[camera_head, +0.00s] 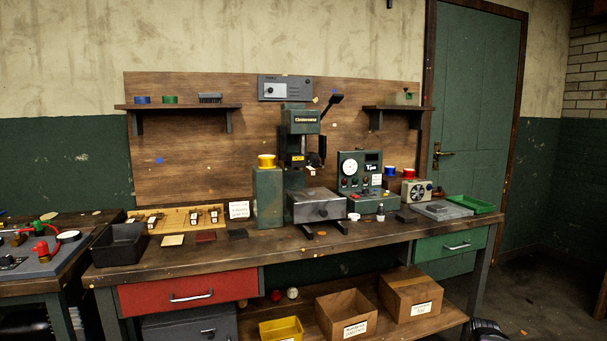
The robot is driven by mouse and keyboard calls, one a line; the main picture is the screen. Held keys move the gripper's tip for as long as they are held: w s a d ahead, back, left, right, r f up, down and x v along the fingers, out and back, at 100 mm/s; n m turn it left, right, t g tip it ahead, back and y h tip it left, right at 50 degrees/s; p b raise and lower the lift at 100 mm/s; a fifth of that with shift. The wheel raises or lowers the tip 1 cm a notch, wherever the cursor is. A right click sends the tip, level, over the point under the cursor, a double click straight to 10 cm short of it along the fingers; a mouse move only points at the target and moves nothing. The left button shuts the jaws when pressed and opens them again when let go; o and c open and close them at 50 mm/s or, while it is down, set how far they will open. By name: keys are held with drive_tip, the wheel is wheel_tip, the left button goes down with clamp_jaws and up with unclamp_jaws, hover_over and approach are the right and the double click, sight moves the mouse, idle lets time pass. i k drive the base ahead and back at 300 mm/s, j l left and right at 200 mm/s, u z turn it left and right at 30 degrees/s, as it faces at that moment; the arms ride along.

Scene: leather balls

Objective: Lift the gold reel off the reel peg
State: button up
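The gold reel (266,158) is a yellow spool on top of a tall green box-like stand (267,198), left of the press on the workbench. It looks upright and level. The reel peg itself is hidden, apparently under or inside the reel. My gripper is not in view. Only a dark rounded piece shows at the bottom edge, right of centre, and I cannot tell what it is.
The green press (301,125) with its lever stands close right of the reel. A control box (361,180) and a grey steel box (317,206) stand nearby. The wooden bench (200,257) has a black bin (120,245) at left. Shelves hang above both sides.

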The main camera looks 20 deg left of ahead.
sight(266, 162)
drive_tip(key=i+z, duration=0.1)
drive_tip(key=z, duration=0.2)
drive_tip(key=i+z, duration=0.1)
drive_tip(key=z, duration=0.2)
drive_tip(key=u, duration=0.45)
drive_tip(key=i+u, duration=0.1)
drive_tip(key=u, duration=0.85)
drive_tip(key=l+u, duration=0.1)
drive_tip(key=u, duration=0.85)
drive_tip(key=j+z, duration=0.25)
drive_tip(key=j, duration=0.3)
drive_tip(key=j+z, duration=0.3)
drive_tip(key=j, duration=0.25)
drive_tip(key=k+j+z, duration=0.2)
drive_tip(key=k+z, duration=0.2)
drive_tip(key=k+j, duration=0.05)
drive_tip(key=k, duration=0.05)
